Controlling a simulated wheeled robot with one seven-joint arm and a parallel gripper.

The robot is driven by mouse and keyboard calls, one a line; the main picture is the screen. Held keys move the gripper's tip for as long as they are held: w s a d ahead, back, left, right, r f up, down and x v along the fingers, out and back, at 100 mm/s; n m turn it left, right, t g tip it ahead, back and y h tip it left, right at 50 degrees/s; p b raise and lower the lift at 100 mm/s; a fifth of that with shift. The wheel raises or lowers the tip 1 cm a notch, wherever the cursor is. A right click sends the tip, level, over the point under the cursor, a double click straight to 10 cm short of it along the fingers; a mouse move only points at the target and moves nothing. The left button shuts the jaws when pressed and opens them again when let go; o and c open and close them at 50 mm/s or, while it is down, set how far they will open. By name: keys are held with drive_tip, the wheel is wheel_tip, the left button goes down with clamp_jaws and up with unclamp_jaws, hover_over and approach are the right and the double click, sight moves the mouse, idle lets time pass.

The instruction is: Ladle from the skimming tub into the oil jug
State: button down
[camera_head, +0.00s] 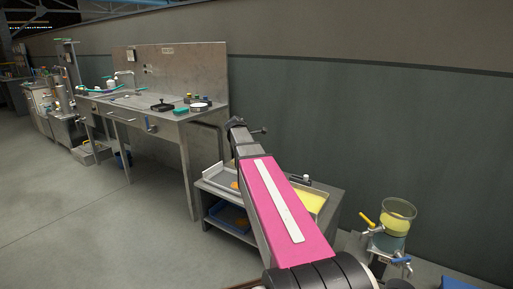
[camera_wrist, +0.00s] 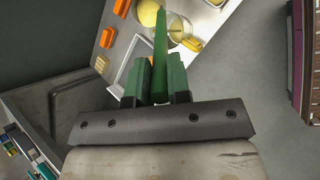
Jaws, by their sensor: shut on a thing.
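In the wrist view my gripper (camera_wrist: 160,78) is shut on a long green handle (camera_wrist: 160,45), which I take to be the ladle's. The handle points to the top of the picture. Near its far end is a round shape with yellow contents (camera_wrist: 148,12); I cannot tell whether it is the ladle's bowl or a vessel behind it. Beside it is a clear vessel with pale yellow contents (camera_wrist: 180,30). In the head view a tub with yellow contents (camera_head: 315,200) is on the low cart, partly hidden by my arm. I cannot identify the oil jug with certainty.
A glass vessel of yellow liquid (camera_head: 398,216) stands right of the low steel cart (camera_head: 213,187). The cart's trays hold orange items. A steel bench (camera_head: 140,104) with dishes and a sink stands along the wall. The floor at left is clear.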

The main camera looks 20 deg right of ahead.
drive_tip(key=a+f+n+h, duration=0.1)
drive_tip(key=a+f+h, duration=0.3)
drive_tip(key=f, duration=0.3)
drive_tip(key=w+a+f+n+t+h, duration=0.1)
drive_tip(key=a+f+h, duration=0.3)
drive_tip(key=f, duration=0.3)
drive_tip(key=a+f+n+h, duration=0.1)
drive_tip(key=a+f+h, duration=0.3)
drive_tip(key=f+h, duration=0.2)
drive_tip(key=shift+w+f+n, duration=0.25)
drive_tip(key=shift+f+n, duration=0.15)
drive_tip(key=shift+f, duration=0.2)
idle(1.9)
idle(1.1)
